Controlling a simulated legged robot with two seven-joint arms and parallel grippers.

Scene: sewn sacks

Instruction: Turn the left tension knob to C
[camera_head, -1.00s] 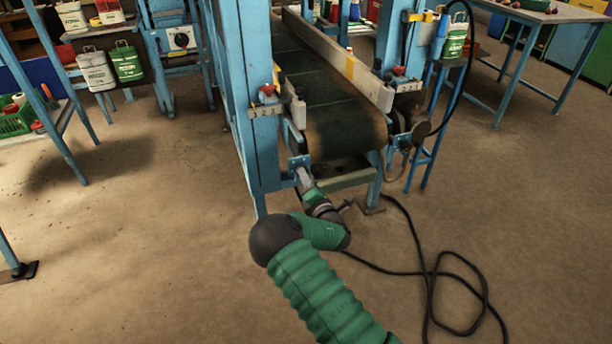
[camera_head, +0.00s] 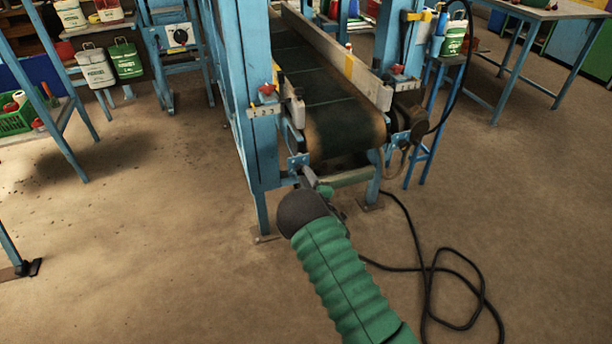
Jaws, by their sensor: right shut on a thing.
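The blue conveyor frame stands in the middle, with a dark belt (camera_head: 338,125). My right gripper (camera_head: 308,176) is at the blue bracket (camera_head: 297,160) by the left side of the belt's near end. It is shut on a small part there, which looks like the left tension knob; the jaws and my forearm hide most of it, so its setting cannot be read. Above it, on the left post, a red pointer-like piece (camera_head: 267,89) sits over a pale marked plate (camera_head: 265,110); its letters are too small to read. My left gripper is not in view.
A similar red piece (camera_head: 397,69) is on the right post. A black cable (camera_head: 430,270) lies looped on the floor at right. Tables with containers stand at left and a blue-legged table (camera_head: 540,12) at back right.

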